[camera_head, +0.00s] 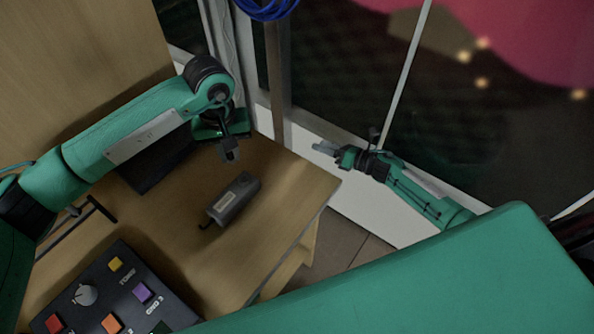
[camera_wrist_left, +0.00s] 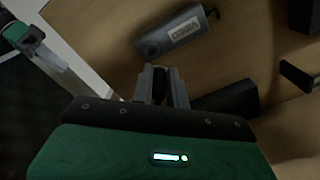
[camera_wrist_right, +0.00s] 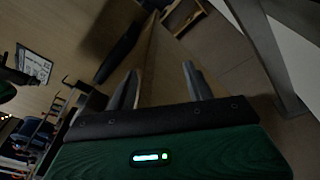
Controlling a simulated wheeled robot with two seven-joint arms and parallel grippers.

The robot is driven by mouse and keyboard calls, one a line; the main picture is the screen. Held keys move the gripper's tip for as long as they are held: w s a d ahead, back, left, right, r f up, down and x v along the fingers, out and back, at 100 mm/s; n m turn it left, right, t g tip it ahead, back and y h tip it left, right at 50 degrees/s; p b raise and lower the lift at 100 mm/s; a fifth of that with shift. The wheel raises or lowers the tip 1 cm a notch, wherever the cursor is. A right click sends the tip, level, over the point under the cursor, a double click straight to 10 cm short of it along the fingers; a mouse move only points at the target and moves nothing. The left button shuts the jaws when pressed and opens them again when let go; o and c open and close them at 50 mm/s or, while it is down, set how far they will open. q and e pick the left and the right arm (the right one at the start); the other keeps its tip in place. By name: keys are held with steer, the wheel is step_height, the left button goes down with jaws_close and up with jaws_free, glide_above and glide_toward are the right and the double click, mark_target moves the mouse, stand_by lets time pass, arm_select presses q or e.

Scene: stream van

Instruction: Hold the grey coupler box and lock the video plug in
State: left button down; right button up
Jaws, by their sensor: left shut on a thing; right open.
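The grey coupler box (camera_head: 234,198) lies on the wooden table, with a pale label on its side and a short dark stub at its near end. In the left wrist view the box (camera_wrist_left: 165,42) shows a label reading VIDEO, upside down, ahead of my fingertips. My left gripper (camera_head: 230,152) is above the table just beyond the box, apart from it. Its fingers (camera_wrist_left: 160,84) are shut on a small dark piece; I cannot tell whether this is the video plug. My right gripper (camera_head: 325,148) is open and empty, off the table's right edge; its fingers (camera_wrist_right: 160,82) stand apart.
A black control panel (camera_head: 118,290) with coloured buttons and a knob stands at the near left. A flat black thing (camera_head: 152,170) lies beneath my left arm. A window post (camera_head: 276,75) and white sill (camera_head: 350,195) bound the far side. The table right of the box is clear.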

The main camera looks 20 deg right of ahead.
mark_target(249, 178)
steer(key=s+a+r+n+g+y, duration=0.1)
steer(key=a+n, duration=0.1)
steer(key=s+a+r+n+g+y, duration=0.1)
steer(key=a+n, duration=0.1)
steer(key=n, duration=0.1)
steer(key=s+a+r+n+g+y, duration=0.1)
steer(key=a+r+n, duration=0.1)
steer(key=shift+a+n+g+y, duration=0.25)
steer(key=shift+n+g+y, duration=0.05)
steer(key=shift+g+y, duration=0.1)
steer(key=s+a+n+g, duration=0.1)
steer(key=s+a+n, duration=0.1)
steer(key=s+a+n+g+y, duration=0.1)
steer(key=a+n+g, duration=0.1)
steer(key=s+a+r+n+g+y, duration=0.1)
steer(key=s+n+g, duration=0.1)
steer(key=n, duration=0.1)
steer(key=shift+s+a, duration=0.35)
steer(key=shift+a, duration=0.05)
steer(key=shift+s+a, duration=0.1)
steer(key=shift+a, duration=0.2)
steer(key=x, duration=1.1)
steer(key=shift+s+a+r, duration=0.1)
steer(key=shift+a+r, duration=0.1)
steer(key=shift+a, duration=0.15)
